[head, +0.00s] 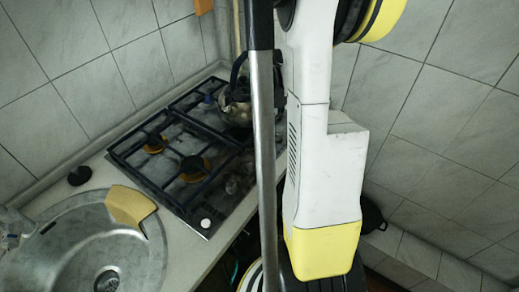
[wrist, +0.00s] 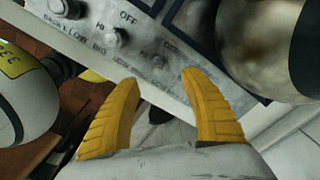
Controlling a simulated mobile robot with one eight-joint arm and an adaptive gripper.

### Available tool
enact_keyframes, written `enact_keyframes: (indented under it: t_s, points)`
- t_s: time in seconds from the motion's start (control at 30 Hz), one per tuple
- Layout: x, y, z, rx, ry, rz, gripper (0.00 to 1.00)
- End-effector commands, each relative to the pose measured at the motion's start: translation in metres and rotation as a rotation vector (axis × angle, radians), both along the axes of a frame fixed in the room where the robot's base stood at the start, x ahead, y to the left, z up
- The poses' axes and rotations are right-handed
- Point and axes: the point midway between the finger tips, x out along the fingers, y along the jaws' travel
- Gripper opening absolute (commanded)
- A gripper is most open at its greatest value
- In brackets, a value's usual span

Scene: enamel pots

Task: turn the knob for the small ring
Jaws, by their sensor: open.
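The stove's grey control panel (wrist: 140,55) runs diagonally across the top of the wrist view. Its knobs show as a large rounded one (wrist: 65,8), a smaller one (wrist: 115,37) and a faint one (wrist: 156,60). Labels such as "OFF", "HI", "LOW" and "BIG" are partly legible; I cannot tell which knob is for the small ring. My gripper (wrist: 159,77) is open and empty, its yellow fingers apart just below the panel's lower edge, not visibly touching a knob. In the head view the gas stove (head: 158,183) shows black grates; my arm hides its right side and my gripper.
A metal kettle (head: 237,108) stands on the stove's back right and looms close in the wrist view (wrist: 248,40). Tiled walls close in behind and right.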

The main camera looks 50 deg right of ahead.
Motion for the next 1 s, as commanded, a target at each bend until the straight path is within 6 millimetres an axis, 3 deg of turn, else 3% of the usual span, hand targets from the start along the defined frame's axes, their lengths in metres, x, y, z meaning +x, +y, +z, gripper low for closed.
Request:
enact_keyframes:
  t_s: [0.1, 0.3, 0.73, 0.9, 1.0]
  points:
    - [0.0, 0.0, -0.029, -0.001, -0.001, 0.001, 0.53]
    - [0.001, 0.0, -0.059, -0.001, -0.001, 0.002, 0.53]
    - [0.0, 0.001, -0.068, -0.001, -0.001, 0.003, 0.53]
    - [0.0, 0.001, -0.068, -0.001, -0.001, 0.003, 0.03]
    - [0.0, 0.001, -0.068, -0.001, -0.001, 0.003, 0.0]
